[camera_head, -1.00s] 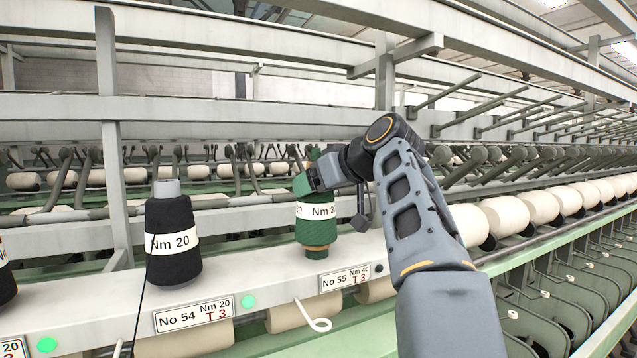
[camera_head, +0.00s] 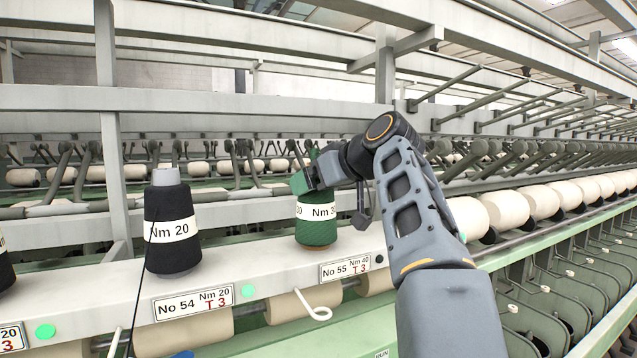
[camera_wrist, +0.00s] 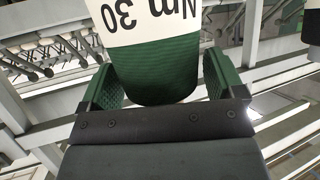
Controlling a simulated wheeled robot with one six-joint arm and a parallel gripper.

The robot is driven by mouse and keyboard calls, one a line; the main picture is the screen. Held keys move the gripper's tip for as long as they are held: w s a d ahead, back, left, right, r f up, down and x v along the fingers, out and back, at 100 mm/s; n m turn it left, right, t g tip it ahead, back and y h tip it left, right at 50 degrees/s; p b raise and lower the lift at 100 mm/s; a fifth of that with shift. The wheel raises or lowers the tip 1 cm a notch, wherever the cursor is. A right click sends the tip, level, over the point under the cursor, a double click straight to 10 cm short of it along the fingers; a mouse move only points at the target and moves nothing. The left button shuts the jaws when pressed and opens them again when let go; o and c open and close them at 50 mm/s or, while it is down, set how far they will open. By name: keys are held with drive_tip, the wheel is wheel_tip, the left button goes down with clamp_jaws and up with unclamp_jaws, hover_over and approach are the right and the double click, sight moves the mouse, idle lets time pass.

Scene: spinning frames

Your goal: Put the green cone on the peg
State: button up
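The green cone (camera_head: 317,232) with a white "Nm 30" band stands upright on the light rail at the No 55 label. Its base is at the rail surface; the peg under it is hidden. My gripper (camera_head: 306,178) is around the cone's upper part, one finger showing at its left side. In the wrist view the cone (camera_wrist: 165,75) lies between the two green finger pads of my gripper (camera_wrist: 160,82). The fingers stand slightly apart from the cone's sides, so the gripper looks open, though the gap is small.
A black cone (camera_head: 171,228) marked "Nm 20" stands to the left on the rail (camera_head: 270,262). A curled white hook (camera_head: 312,308) sticks out below the rail. Cream rolls (camera_head: 505,208) lie to the right. Frame posts and beams rise behind.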

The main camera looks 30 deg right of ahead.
drive_tip(key=shift+o, duration=0.9)
drive_tip(key=shift+f, duration=0.1)
drive_tip(key=v, duration=1.4)
